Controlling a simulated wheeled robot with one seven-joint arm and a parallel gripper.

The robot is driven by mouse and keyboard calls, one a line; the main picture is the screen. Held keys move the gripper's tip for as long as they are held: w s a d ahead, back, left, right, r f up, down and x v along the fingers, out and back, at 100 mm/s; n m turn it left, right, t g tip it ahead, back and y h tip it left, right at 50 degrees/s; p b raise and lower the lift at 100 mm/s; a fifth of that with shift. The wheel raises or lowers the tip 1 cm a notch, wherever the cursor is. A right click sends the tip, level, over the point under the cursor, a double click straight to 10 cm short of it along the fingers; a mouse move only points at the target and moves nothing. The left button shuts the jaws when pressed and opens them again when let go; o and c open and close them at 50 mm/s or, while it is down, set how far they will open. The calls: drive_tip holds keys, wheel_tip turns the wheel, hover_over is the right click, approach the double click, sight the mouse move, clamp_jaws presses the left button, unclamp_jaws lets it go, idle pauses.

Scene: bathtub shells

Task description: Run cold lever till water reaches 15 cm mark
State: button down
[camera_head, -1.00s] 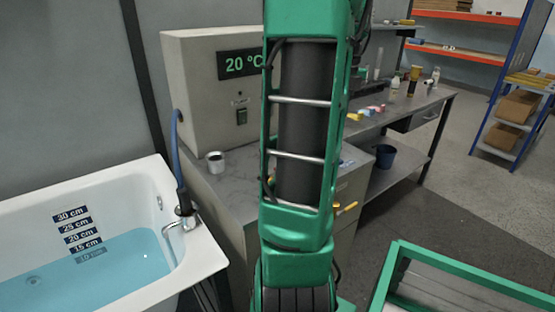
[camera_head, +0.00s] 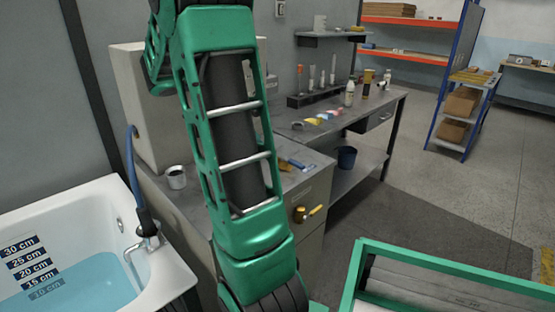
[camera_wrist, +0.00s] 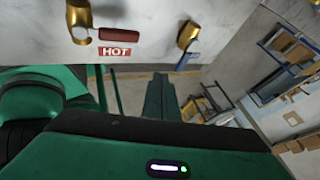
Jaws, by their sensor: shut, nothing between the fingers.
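The white bathtub (camera_head: 160,285) holds blue water (camera_head: 80,290) at the left of the head view. The 10 cm mark (camera_head: 46,288) is under water; the waterline lies at about the lower edge of the 15 cm mark (camera_head: 40,277). The tap spout (camera_head: 135,255) is at the tub's right end; I cannot make out a stream. In the wrist view a brass valve (camera_wrist: 188,35) has a blue lever (camera_wrist: 184,61) pointing down the picture. My gripper (camera_wrist: 160,77) is shut and empty, just left of and below that lever, apparently apart from it.
Another brass valve (camera_wrist: 78,22) has a red lever (camera_wrist: 119,34) above a HOT label (camera_wrist: 115,52). A metal cup (camera_head: 176,177) stands on the grey counter.

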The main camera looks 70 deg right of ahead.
sight(292, 162)
drive_tip(key=x, duration=0.9)
drive_tip(key=shift+s+d+f, duration=0.1)
drive_tip(key=shift+s+f, duration=0.05)
drive_tip(key=d, duration=0.1)
drive_tip(key=s+d, duration=0.1)
drive_tip(key=d, duration=0.1)
drive_tip(key=shift+s+f, duration=0.15)
drive_tip(key=shift+f, duration=0.05)
drive_tip(key=shift+s+d, duration=0.15)
drive_tip(key=shift+d, duration=0.35)
